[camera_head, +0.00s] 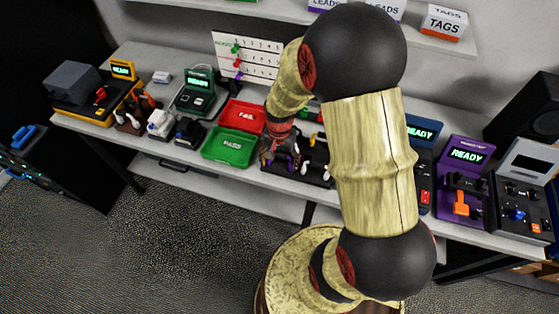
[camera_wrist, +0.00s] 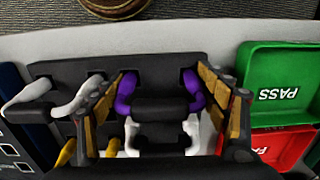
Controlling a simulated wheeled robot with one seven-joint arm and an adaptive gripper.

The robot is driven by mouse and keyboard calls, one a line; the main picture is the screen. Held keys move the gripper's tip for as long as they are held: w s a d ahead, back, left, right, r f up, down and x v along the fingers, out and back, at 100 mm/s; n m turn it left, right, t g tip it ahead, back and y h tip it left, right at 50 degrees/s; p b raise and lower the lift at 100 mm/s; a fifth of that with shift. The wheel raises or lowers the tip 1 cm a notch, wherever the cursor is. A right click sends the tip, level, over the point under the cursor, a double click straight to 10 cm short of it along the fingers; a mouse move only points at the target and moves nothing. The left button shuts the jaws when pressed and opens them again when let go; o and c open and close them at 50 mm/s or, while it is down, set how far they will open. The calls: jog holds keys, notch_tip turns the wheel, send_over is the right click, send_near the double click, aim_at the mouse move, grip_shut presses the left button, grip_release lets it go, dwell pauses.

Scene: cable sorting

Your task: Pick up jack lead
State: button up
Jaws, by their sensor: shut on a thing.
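My gripper (camera_wrist: 158,82) shows in the wrist view with its two jointed fingers astride a lead with purple ends (camera_wrist: 127,94). The fingers press on the lead's outer sides, and a dark block sits between the purple ends. White plug ends (camera_wrist: 191,130) show nearer the camera, between the fingers. A black rack (camera_wrist: 150,66) lies just beyond and around the lead. I cannot tell whether the lead is clear of the rack. In the head view my gripper (camera_head: 270,155) is low over the bench, partly hidden, beside purple and white lead ends.
The green PASS tray (camera_head: 228,146) and red FAIL tray (camera_head: 242,116) stand left of my gripper in the head view. White leads (camera_wrist: 72,98) and a yellow lead end (camera_wrist: 66,152) are close by. Testers marked READY (camera_head: 465,156) stand at the right.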

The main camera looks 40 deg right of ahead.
jog(key=shift+r, duration=0.1)
jog(key=shift+r, duration=0.6)
jog(key=s+a+r+p, duration=0.3)
jog(key=s+r+p, duration=0.3)
jog(key=s+r, duration=0.7)
jog(key=shift+s+a+r+p, duration=0.3)
jog(key=shift+r+p, duration=0.1)
jog(key=shift+r, duration=0.45)
